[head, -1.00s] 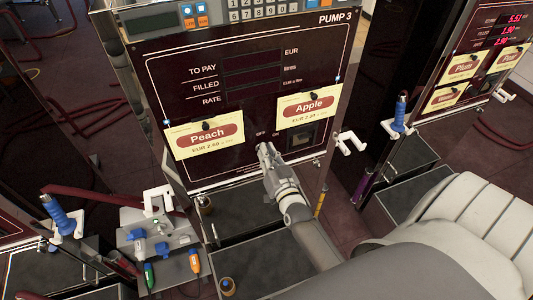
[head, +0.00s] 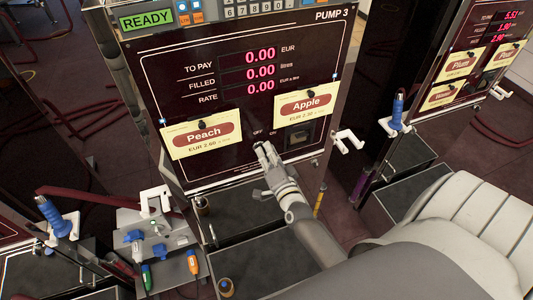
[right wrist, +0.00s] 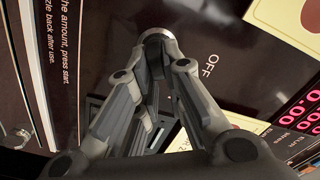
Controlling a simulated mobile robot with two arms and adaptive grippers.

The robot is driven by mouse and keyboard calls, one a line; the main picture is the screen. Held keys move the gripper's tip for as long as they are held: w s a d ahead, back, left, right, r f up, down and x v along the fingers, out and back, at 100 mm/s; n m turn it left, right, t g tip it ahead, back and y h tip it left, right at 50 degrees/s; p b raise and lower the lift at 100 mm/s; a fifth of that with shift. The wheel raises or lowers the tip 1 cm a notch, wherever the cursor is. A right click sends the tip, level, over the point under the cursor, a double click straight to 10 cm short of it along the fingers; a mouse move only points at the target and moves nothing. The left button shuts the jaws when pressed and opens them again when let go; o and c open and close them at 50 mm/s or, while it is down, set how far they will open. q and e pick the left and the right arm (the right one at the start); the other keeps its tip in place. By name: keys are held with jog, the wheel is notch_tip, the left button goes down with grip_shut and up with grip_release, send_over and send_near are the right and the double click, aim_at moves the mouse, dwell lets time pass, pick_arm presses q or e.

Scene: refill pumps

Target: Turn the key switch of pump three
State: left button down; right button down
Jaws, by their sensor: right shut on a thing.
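Pump three (head: 180,80) stands in front of me, its dark panel marked PUMP 3. Its READY sign (head: 148,19) is lit green and its three displays (head: 260,73) show red 0.00. The key switch sits low on the panel by the OFF and ON marks; my fingers mostly hide it in the head view. In the right wrist view the silver round of the key switch (right wrist: 156,37) shows between my fingertips, beside the word OFF. My right gripper (head: 264,148) is shut on the key and also fills the right wrist view (right wrist: 155,65). My left gripper is out of view.
Peach (head: 205,149) and Apple (head: 308,117) labels hang on the panel, either side above the switch. White holders (head: 348,141) stick out beside the pump. A second pump (head: 480,65) with lit displays stands at right. A small grey bench (head: 172,238) with tools is at lower left.

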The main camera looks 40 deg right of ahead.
dwell(0.4)
jog(key=c, duration=1.5)
grip_release()
jog(key=v, duration=1.2)
